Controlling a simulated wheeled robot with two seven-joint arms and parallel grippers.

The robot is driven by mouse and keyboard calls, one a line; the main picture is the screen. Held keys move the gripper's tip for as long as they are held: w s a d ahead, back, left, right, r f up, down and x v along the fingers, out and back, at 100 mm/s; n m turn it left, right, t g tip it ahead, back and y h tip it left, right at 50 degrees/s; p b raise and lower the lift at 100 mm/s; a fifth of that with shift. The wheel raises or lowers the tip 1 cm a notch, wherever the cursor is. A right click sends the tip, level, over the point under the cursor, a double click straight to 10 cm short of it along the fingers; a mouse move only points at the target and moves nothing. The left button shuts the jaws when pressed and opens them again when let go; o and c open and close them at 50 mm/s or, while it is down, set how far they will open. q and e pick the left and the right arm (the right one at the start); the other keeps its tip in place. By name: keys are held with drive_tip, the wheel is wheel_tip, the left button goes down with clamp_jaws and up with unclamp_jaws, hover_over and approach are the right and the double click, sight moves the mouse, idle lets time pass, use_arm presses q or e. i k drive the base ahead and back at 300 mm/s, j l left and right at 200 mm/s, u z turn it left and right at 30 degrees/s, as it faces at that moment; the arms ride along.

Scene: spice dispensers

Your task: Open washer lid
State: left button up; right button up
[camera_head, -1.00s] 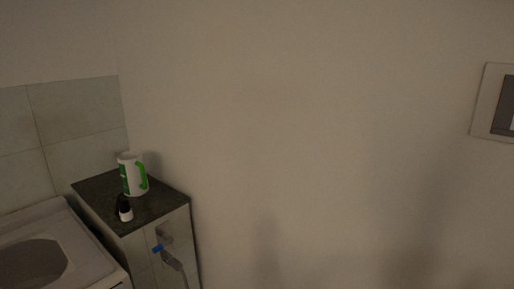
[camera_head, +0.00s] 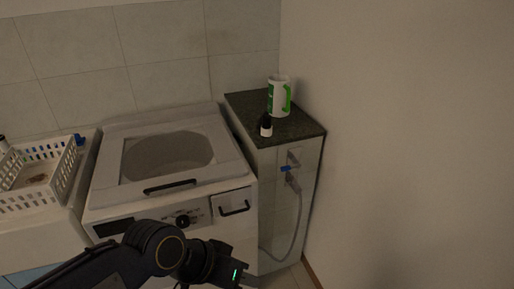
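The white washer (camera_head: 107,198) stands left of the middle, with a dial and a dark handle on its front. Its lid (camera_head: 213,148) lies flat on top; it has a pale frame around a window, through which a round opening shows. A dark lid handle (camera_head: 170,186) runs along the lid's front edge. My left gripper (camera_head: 250,281) is at the bottom edge of the view, in front of the washer's lower right and below the lid handle, apart from it. Its fingers are small and partly cut off, so their opening is unclear. My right gripper is out of view.
A tiled cabinet with a dark top (camera_head: 302,128) stands right of the washer, carrying a white-green jug (camera_head: 279,98) and small dark bottle (camera_head: 266,125). A tap (camera_head: 291,168) and hose are on its front. A white basket (camera_head: 38,177) stands at left.

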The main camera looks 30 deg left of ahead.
sight(107, 191)
drive_tip(key=u, duration=0.45)
drive_tip(key=k+u, duration=0.1)
drive_tip(key=u, duration=0.3)
drive_tip(key=k+u, duration=0.1)
drive_tip(key=u, duration=0.8)
drive_tip(key=i+j, duration=0.1)
drive_tip(key=i, duration=0.55)
